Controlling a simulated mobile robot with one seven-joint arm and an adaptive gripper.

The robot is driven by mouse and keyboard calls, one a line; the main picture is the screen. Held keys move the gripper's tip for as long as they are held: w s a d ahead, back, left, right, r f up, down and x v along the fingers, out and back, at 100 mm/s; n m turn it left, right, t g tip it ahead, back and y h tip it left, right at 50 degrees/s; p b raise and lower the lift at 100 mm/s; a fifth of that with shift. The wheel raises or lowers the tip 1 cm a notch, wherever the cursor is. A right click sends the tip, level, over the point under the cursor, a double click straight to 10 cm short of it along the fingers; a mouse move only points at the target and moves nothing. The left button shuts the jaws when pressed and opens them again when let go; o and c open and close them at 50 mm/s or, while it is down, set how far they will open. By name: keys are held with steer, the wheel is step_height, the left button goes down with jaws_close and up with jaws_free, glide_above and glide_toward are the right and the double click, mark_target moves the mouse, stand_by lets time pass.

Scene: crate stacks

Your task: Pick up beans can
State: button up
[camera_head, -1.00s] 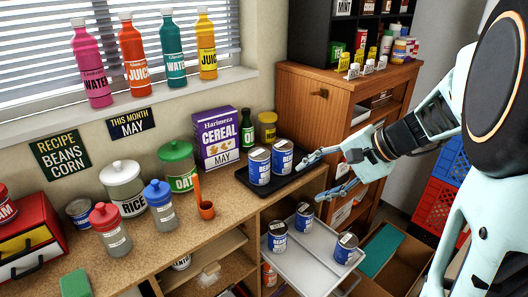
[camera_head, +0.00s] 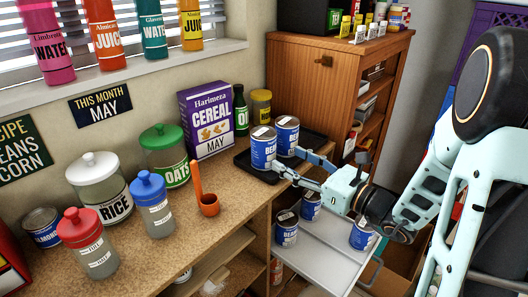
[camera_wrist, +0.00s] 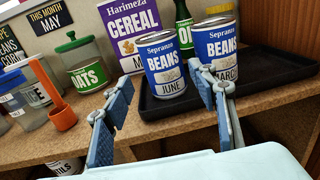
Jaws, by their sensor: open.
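Two blue and white beans cans stand upright, close together, on a black tray (camera_wrist: 262,90) on the counter. The front can (camera_head: 263,150) reads June in the wrist view (camera_wrist: 165,66); the other can (camera_head: 287,133) reads March there (camera_wrist: 214,42). My gripper (camera_head: 294,164) is open and empty, just right of the cans in the head view. In the wrist view its fingers (camera_wrist: 160,88) are spread, with the June can seen between and beyond them. The right finger overlaps the lower part of the March can. Whether it touches the can, I cannot tell.
A purple cereal box (camera_head: 207,122), a green bottle (camera_head: 240,110) and a yellow-lidded jar (camera_head: 261,108) stand behind the tray. An orange scoop (camera_head: 208,203) and several jars are to the left. More cans stand on a light tray (camera_head: 325,265) below.

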mark_target(272, 150)
steer(key=x, duration=0.5)
steer(key=shift+w+a, duration=0.1)
steer(key=shift+a, duration=0.05)
steer(key=shift+f+b+x, duration=0.1)
steer(key=shift+b+x, duration=0.15)
steer(key=shift+x, duration=1.05)
steer(key=shift+f+b+x, duration=0.15)
steer(key=shift+b+x, duration=0.05)
steer(key=shift+x, duration=1.15)
steer(key=shift+w+r, duration=0.1)
steer(key=c, duration=1.2)
